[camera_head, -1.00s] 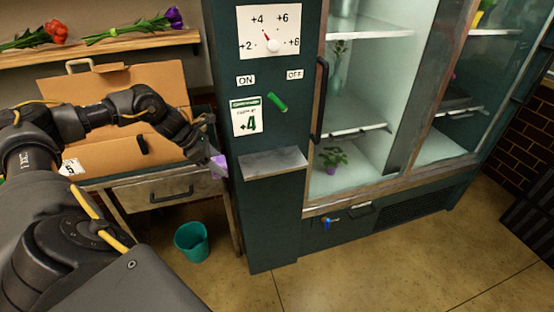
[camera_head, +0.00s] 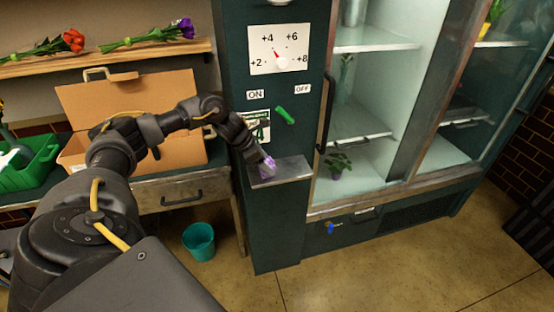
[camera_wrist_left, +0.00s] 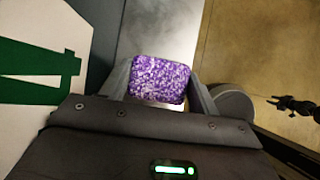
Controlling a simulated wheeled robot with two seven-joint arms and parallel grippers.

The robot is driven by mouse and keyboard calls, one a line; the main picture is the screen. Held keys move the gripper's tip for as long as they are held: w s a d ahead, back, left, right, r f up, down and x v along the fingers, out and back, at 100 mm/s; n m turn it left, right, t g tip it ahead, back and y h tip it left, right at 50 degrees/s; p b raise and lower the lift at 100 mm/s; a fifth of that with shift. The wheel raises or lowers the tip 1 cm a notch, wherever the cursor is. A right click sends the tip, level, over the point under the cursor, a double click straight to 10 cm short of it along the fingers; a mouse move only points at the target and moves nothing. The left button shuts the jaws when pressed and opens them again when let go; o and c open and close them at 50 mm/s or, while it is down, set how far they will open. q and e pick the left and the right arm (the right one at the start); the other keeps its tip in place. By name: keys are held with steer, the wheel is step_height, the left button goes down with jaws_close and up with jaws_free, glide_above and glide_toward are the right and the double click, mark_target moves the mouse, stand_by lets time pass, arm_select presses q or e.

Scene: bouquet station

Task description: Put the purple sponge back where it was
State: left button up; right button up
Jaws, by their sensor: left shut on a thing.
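The purple sponge (camera_wrist_left: 159,79) is speckled purple and white and sits between the two fingers of my left gripper (camera_wrist_left: 160,92) in the left wrist view. In the head view the sponge (camera_head: 268,165) shows small at the tip of my left gripper (camera_head: 266,161). It is over the small metal shelf (camera_head: 292,171) on the front of the dark green cabinet column. I cannot tell whether the sponge touches the shelf. My right gripper is not in view.
A dial plate (camera_head: 281,50), ON and OFF labels and a green handle (camera_head: 285,115) are on the column above the shelf. The glass-door fridge (camera_head: 375,110) stands to the right. A cardboard box (camera_head: 130,100), a green crate (camera_head: 27,160) and a teal bin (camera_head: 199,241) are at left.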

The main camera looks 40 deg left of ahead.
arm_select(q)
steer(key=w+d+p, duration=0.2)
steer(key=w, duration=0.1)
steer(key=shift+w+d+r, duration=0.1)
steer(key=shift+w+d, duration=0.1)
steer(key=shift+d, duration=0.1)
steer(key=shift+f+p, duration=0.25)
steer(key=shift+p, duration=0.05)
steer(key=shift+s+a+f, duration=0.1)
steer(key=shift+s+f, duration=0.1)
steer(key=o, duration=0.6)
steer(key=shift+w, duration=0.1)
steer(key=shift+a+r, duration=0.1)
steer(key=shift+r, duration=0.1)
steer(key=b+v, duration=0.2)
steer(key=v, duration=0.8)
steer(key=shift+r+b, duration=0.1)
steer(key=shift+b, duration=0.2)
steer(key=shift+v, duration=0.8)
